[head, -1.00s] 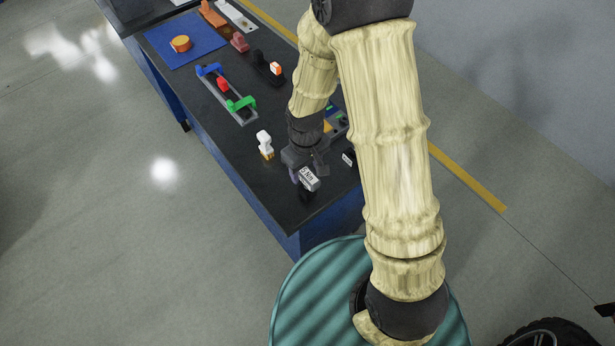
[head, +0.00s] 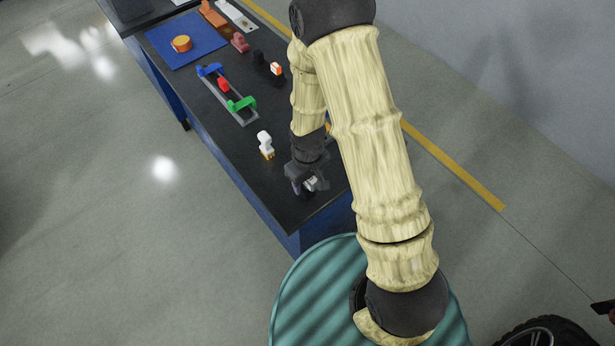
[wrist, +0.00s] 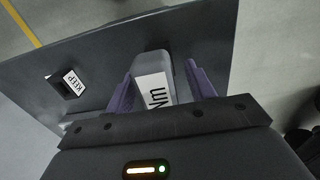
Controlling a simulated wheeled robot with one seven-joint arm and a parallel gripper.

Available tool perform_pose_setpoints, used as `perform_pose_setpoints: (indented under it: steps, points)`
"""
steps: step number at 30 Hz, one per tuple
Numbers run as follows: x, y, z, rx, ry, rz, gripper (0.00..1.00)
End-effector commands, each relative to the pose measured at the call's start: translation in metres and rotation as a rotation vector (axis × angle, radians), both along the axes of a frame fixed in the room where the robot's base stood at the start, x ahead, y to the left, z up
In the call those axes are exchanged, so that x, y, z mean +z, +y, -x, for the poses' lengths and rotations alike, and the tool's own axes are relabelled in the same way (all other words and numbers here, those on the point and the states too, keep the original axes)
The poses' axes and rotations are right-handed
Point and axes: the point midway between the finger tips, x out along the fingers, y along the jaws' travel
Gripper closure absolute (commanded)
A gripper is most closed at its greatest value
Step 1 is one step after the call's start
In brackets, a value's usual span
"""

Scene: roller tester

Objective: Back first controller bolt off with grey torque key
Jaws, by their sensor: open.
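The grey torque key (wrist: 164,68) stands near the table's near end, with a white label ending in "Nm" on it. In the wrist view it lies between the two purple fingers of my gripper (wrist: 160,82), which are open on either side of it. Whether a finger touches it I cannot tell. In the head view my gripper (head: 307,186) is low over the near end of the table, and only a bit of the key's pale label (head: 313,184) shows. The controller and its bolts are not clearly visible; my arm covers that part of the table.
A white piece on a yellow-brown base (head: 265,146) stands left of my gripper. Farther back are a grey rail with green and blue brackets (head: 240,105) and a blue mat (head: 165,50).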

Motion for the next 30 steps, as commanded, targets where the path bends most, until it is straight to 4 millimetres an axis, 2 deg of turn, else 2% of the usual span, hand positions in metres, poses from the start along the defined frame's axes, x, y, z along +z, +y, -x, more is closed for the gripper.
perform_pose_setpoints:
  steps: [7,15,23,30]
  points:
    - [0.000,0.000,0.000,0.000,0.000,0.000,0.47]
    - [0.000,0.000,0.000,0.000,0.000,0.000,1.00]
    - [0.001,0.000,0.000,0.000,-0.001,-0.001,1.00]
    - [0.018,0.000,-0.001,0.000,-0.002,-0.002,1.00]
